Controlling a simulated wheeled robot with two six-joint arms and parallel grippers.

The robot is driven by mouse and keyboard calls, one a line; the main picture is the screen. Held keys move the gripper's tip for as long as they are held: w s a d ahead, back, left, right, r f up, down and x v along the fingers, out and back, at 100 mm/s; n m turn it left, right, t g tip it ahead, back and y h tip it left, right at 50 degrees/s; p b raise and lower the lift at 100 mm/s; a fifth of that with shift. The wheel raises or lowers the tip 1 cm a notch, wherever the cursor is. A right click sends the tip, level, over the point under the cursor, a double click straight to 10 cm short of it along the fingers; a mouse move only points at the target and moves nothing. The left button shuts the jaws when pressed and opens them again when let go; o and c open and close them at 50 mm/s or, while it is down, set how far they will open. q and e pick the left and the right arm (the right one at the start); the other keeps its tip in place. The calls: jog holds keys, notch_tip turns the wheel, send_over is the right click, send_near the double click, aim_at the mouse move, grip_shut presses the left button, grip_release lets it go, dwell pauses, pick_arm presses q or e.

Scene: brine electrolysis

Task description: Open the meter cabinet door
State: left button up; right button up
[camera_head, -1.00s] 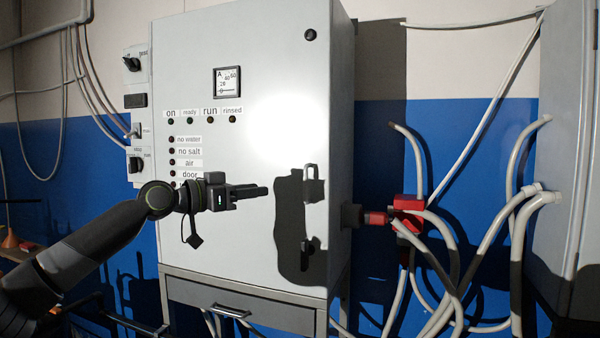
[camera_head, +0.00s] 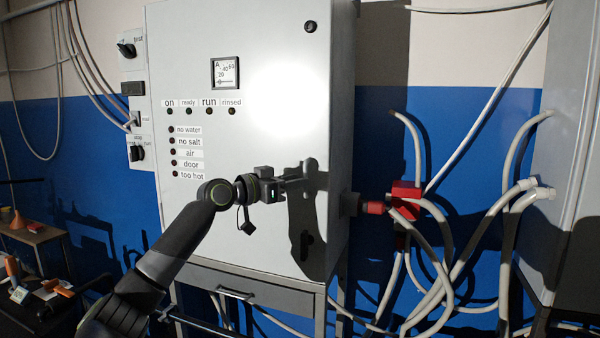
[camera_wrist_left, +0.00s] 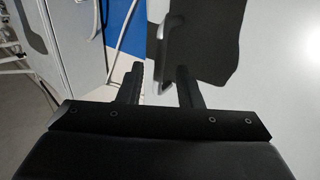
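The meter cabinet (camera_head: 250,130) is a tall grey-white box with an analog meter and labelled lamps on its front. Its door looks closed. The door handle (camera_head: 310,172) is at the right side of the front, partly hidden by my left gripper (camera_head: 297,183). My left gripper points right, with its fingertips at the handle; in the left wrist view the fingers (camera_wrist_left: 160,86) are apart. The handle appears between or just beyond them, and I cannot tell whether they touch it. A dark shadow of arm and handle falls on the door. My right gripper is not in view.
A red fitting (camera_head: 404,200) with grey hoses sticks out beside the cabinet's right side. Another grey cabinet (camera_head: 572,150) stands at the far right. A drawer unit (camera_head: 250,285) is below. A low shelf (camera_head: 35,236) with small items is at the lower left.

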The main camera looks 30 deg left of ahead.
pick_arm(q)
jog(key=shift+p+x, duration=0.35)
jog(key=shift+x, duration=0.75)
grip_shut()
